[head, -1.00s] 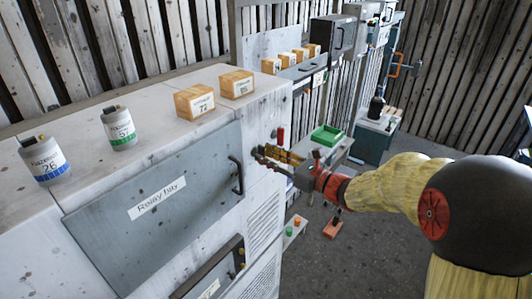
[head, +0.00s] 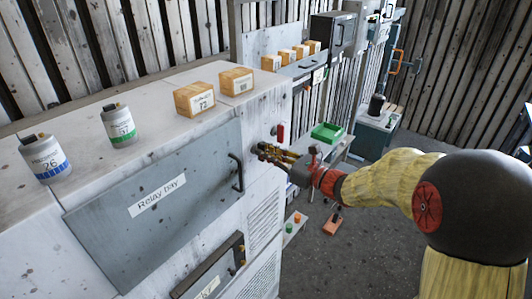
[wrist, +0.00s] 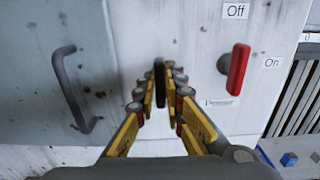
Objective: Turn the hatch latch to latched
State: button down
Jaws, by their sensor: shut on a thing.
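The hatch latch shows in the wrist view as a narrow dark piece (wrist: 159,82) on the pale cabinet panel, roughly upright in that picture. My gripper (head: 262,150) is at the cabinet's right-hand face in the head view. In the wrist view its yellow fingers (wrist: 161,72) are closed on the latch from both sides. The fingers hide the latch in the head view. I see no latched or unlatched marking beside it.
A red switch handle (wrist: 238,69) between "Off" and "On" labels is close to the right of my fingers. The grey handle (wrist: 76,90) of the Relay bay door (head: 160,205) is to their left. Orange boxes and white canisters stand on the cabinet top.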

jog(key=shift+f+b, duration=0.1)
jog(key=shift+b, duration=0.65)
jog(key=n+b, duration=0.6)
jog(key=b, duration=0.5)
jog(key=n+b, duration=0.6)
jog(key=b, duration=0.6)
jog(key=n+b, duration=0.5)
jog(key=b, duration=0.7)
jog(key=shift+s+a+f+n, duration=0.25)
jog(key=shift+f+n, duration=0.05)
jog(key=shift+n, duration=0.1)
jog(key=shift+r, duration=0.1)
jog(key=c, duration=2)
grip_release()
jog(key=shift+o, duration=0.6)
